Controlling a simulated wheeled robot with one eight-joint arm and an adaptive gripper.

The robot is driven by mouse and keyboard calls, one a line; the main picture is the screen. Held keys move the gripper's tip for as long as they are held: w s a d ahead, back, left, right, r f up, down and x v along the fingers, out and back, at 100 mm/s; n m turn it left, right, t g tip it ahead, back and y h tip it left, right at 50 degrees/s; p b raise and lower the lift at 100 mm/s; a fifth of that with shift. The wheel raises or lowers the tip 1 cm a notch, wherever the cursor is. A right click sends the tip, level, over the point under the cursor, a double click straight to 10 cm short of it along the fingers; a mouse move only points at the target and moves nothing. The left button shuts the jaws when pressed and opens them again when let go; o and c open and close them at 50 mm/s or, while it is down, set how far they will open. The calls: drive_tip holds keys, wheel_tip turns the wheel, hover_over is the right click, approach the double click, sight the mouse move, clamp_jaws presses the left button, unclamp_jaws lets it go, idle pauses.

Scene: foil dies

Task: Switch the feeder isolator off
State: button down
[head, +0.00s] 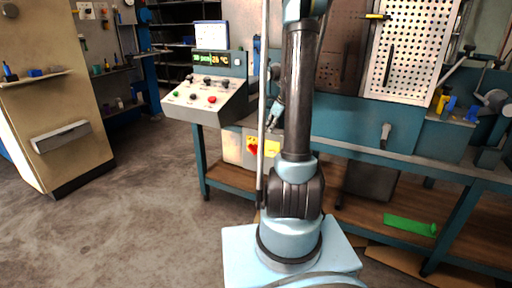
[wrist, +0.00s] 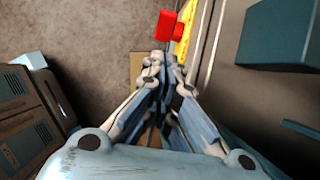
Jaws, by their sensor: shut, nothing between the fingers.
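The feeder isolator appears as a red handle (head: 252,149) on a yellow plate (head: 272,147), on the front of a pale box (head: 232,148) under the bench. In the wrist view the red handle (wrist: 168,26) and the yellow plate (wrist: 186,30) show just beyond my fingertips. My gripper (wrist: 159,60) is shut and empty, with a small gap in the picture between its tips and the handle. In the head view my gripper (head: 271,124) is above the yellow plate, partly hidden by my arm and a pole. The handle's exact angle is hard to tell.
A sloped control console (head: 207,97) with coloured buttons and a green display stands at the bench's left end. A perforated panel (head: 413,48) stands behind the bench. A beige cabinet (head: 48,95) stands far left. The floor (head: 150,200) between cabinet and bench is clear.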

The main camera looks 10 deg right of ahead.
approach(254, 150)
drive_tip(key=x, duration=0.4)
drive_tip(key=shift+f, duration=0.25)
drive_tip(key=shift+w+a+f, duration=0.25)
drive_tip(key=shift+a+f, duration=0.25)
drive_tip(key=shift+f, duration=0.05)
drive_tip(key=shift+d, duration=0.2)
